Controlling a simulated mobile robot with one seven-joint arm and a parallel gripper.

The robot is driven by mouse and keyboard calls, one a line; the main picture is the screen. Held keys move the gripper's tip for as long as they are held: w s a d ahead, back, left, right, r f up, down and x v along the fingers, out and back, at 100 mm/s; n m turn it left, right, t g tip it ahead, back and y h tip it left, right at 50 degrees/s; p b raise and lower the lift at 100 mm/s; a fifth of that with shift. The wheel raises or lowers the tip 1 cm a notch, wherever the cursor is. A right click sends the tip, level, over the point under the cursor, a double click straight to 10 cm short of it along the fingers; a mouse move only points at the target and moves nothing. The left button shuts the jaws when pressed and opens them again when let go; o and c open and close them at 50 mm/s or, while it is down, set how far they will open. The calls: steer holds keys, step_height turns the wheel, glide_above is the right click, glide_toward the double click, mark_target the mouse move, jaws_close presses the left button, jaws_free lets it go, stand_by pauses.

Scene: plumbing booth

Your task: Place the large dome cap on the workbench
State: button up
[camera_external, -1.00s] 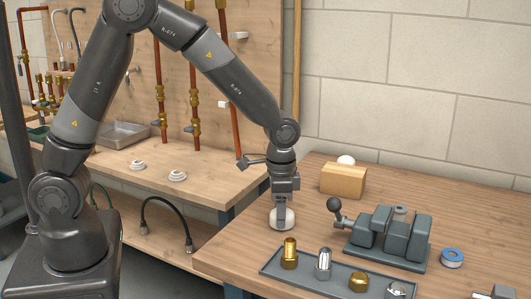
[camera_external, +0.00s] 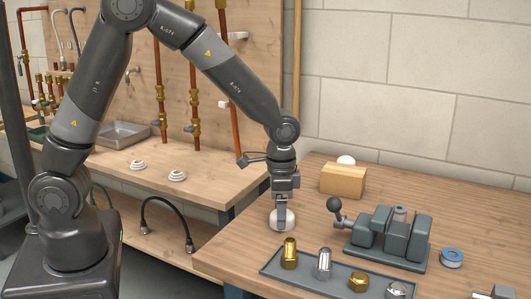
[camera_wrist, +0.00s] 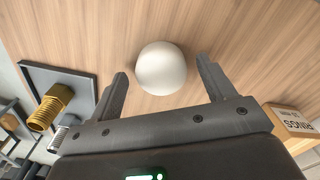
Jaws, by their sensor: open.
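A white dome cap (camera_external: 283,219) rests on the wooden workbench (camera_external: 235,263), near its left edge. My gripper (camera_external: 282,208) points straight down over it. In the wrist view the cap (camera_wrist: 161,69) lies between the two spread fingertips (camera_wrist: 160,70), with a gap visible on each side. My gripper is open.
A grey tray (camera_external: 268,272) with brass and chrome fittings lies in front. A grey vise-like fixture (camera_external: 388,238) and a blue-rimmed tape roll (camera_external: 452,257) stand to the right. The wooden box (camera_external: 343,181) also shows in the wrist view (camera_wrist: 293,120), lettered RINGS. Bench space behind the cap is clear.

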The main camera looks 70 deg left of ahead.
step_height(320, 180, up, 11)
steer(key=s+a+r+n+t, duration=0.1)
steer(key=s+a+r+t, duration=0.2)
steer(key=s+r, duration=0.8)
steer(key=s+a+n+t, duration=0.1)
steer(key=s+n+t, duration=0.1)
steer(key=s, duration=1.2)
steer(key=shift+s+r+t, duration=0.15)
steer(key=shift+s+t, duration=0.15)
steer(key=shift+s, duration=0.05)
steer(key=shift+o, duration=0.3)
